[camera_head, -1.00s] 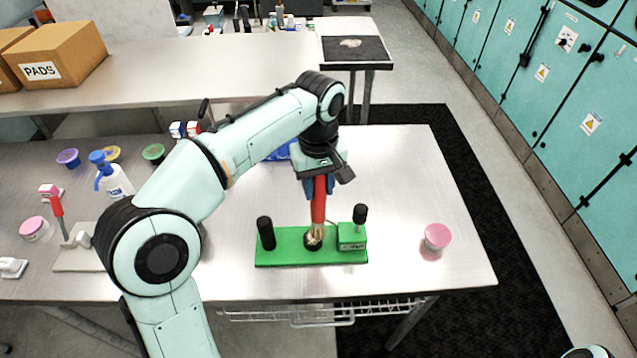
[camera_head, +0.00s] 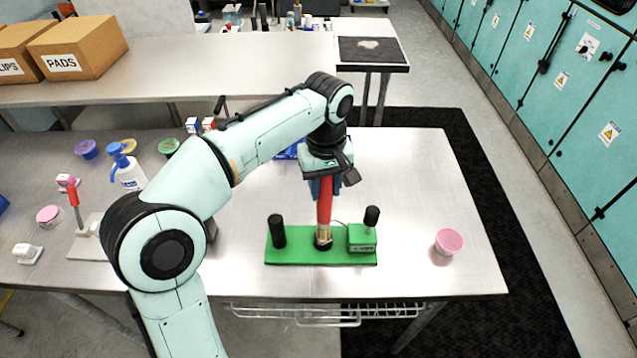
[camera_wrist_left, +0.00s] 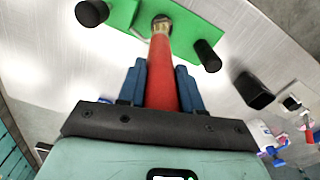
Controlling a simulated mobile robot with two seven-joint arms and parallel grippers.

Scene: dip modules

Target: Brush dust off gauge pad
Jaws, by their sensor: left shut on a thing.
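A green base plate (camera_head: 298,247) lies near the front edge of the table, with a black post (camera_head: 277,231) at its left and a green block (camera_head: 362,238) with a black knob (camera_head: 371,216) at its right. My left gripper (camera_head: 324,186) is shut on the red handle of a brush (camera_head: 324,200), which points down. The wrist view shows the blue fingers (camera_wrist_left: 161,85) on both sides of the red handle (camera_wrist_left: 162,70). The brush tip (camera_wrist_left: 162,24) is at the dark round pad on the plate, which it mostly hides. I cannot tell if any dust is left. My right gripper is not in view.
A pink-lidded tub (camera_head: 449,241) stands right of the plate. At the left are a stand with a red-handled tool (camera_head: 74,196), a white pump bottle (camera_head: 129,174) and several coloured tubs. The table between plate and pink tub is clear.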

